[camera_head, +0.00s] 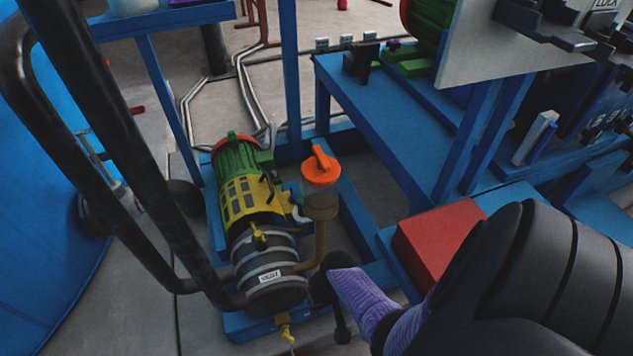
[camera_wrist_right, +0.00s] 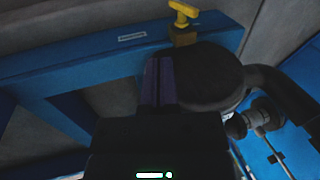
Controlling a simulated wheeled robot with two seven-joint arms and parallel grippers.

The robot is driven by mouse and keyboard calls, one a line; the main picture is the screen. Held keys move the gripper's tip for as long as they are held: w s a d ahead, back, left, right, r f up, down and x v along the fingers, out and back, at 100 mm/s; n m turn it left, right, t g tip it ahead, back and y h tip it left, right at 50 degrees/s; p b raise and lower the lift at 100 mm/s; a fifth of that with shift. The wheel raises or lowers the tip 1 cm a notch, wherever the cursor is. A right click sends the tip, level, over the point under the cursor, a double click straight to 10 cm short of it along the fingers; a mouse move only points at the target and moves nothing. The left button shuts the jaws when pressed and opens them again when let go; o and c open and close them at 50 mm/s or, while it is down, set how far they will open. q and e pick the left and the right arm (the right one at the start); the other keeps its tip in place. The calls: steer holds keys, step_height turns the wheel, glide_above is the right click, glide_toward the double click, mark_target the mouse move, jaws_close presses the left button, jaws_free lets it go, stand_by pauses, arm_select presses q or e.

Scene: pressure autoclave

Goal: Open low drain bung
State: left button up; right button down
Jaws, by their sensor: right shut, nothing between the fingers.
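A small yellow fitting (camera_head: 285,332) sits low on the near end of the grey pump body (camera_head: 272,290), just above the blue base; it looks like the low drain bung. In the right wrist view a yellow T-shaped handle (camera_wrist_right: 183,14) shows at the top, above a dark round body (camera_wrist_right: 205,75); it appears to be the same fitting. My right gripper, with purple fingers (camera_wrist_right: 157,82), is shut and empty, apart from the yellow handle. In the head view its purple part (camera_head: 362,298) is right of the pump. My left gripper is not in view.
A second yellow tap (camera_head: 259,238) is on top of the pump, behind which is a green and yellow motor (camera_head: 240,180). Black pipes (camera_head: 110,170) cross at left. A red block (camera_head: 437,238) lies near my right arm.

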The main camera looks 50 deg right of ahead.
steer(key=d, duration=0.1)
steer(key=b, duration=1)
glide_toward(290, 336)
steer(key=shift+m, duration=0.4)
steer(key=x, duration=0.5)
steer(key=shift+s+d+f, duration=0.15)
steer(key=shift+d+f, duration=0.05)
steer(key=shift+f, duration=0.1)
steer(key=shift+a, duration=0.25)
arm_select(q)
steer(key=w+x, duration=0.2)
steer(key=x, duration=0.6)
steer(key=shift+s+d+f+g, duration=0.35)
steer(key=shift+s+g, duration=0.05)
